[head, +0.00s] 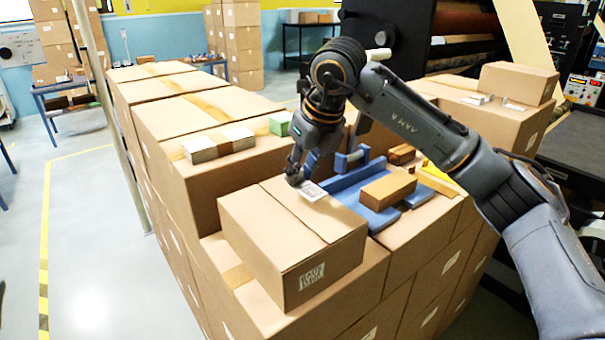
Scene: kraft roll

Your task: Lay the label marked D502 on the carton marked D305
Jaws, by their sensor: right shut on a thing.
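My right gripper (296,178) is shut on a small white label (311,191) with dark print. The label is at the carton's (290,235) top face, near its far right edge; I cannot tell whether it touches the cardboard. This carton is closed, brown, and stands on a larger carton at the front. A printed white marking (312,277) is on its front face, too small to read surely. The print on the held label is not readable either. My left gripper is not in view.
A blue tray-like holder (345,183) with a brown block (388,191) stands just right of the carton. Grey-white stacks (219,144) and a green block (280,123) lie on larger cartons behind. A small carton (518,83) stands at the right. Open floor (90,220) lies left.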

